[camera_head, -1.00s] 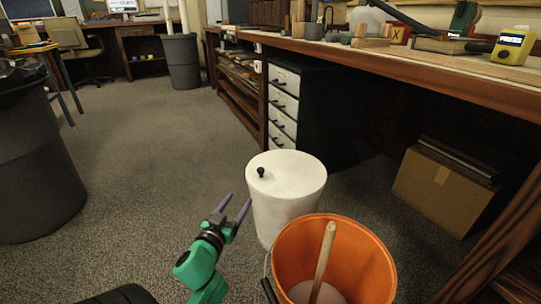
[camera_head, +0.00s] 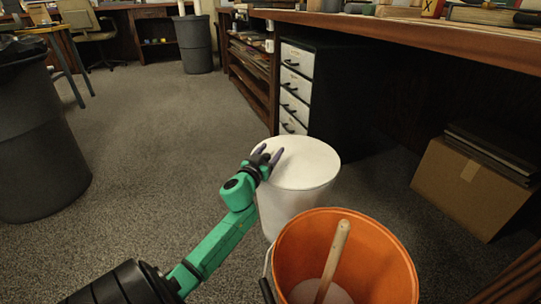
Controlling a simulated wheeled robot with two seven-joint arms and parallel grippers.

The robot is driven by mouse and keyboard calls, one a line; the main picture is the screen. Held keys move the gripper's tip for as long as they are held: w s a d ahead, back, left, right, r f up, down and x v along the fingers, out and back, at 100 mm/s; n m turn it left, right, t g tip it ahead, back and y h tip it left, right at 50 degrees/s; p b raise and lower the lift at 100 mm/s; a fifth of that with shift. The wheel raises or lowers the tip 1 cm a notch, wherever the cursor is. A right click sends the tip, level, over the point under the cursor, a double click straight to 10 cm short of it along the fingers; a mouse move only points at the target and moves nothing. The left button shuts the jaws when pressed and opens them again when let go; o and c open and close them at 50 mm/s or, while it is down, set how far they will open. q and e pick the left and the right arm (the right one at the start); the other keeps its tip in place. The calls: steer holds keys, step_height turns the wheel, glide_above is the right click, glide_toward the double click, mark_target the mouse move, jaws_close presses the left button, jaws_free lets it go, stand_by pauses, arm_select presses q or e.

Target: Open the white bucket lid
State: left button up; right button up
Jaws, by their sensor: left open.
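The white bucket (camera_head: 285,208) stands upright on the carpet, with its white lid (camera_head: 310,164) lying on top. My right gripper is not in view.
An orange bucket (camera_head: 392,262) with a wooden stick (camera_head: 333,258) in it stands close in front of the white bucket. A cardboard box (camera_head: 465,190) sits under the workbench (camera_head: 420,36) at right. A dark bin (camera_head: 40,150) is at left. Open carpet lies between.

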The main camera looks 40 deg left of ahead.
arm_select(q)
jaws_close()
stand_by(1.4)
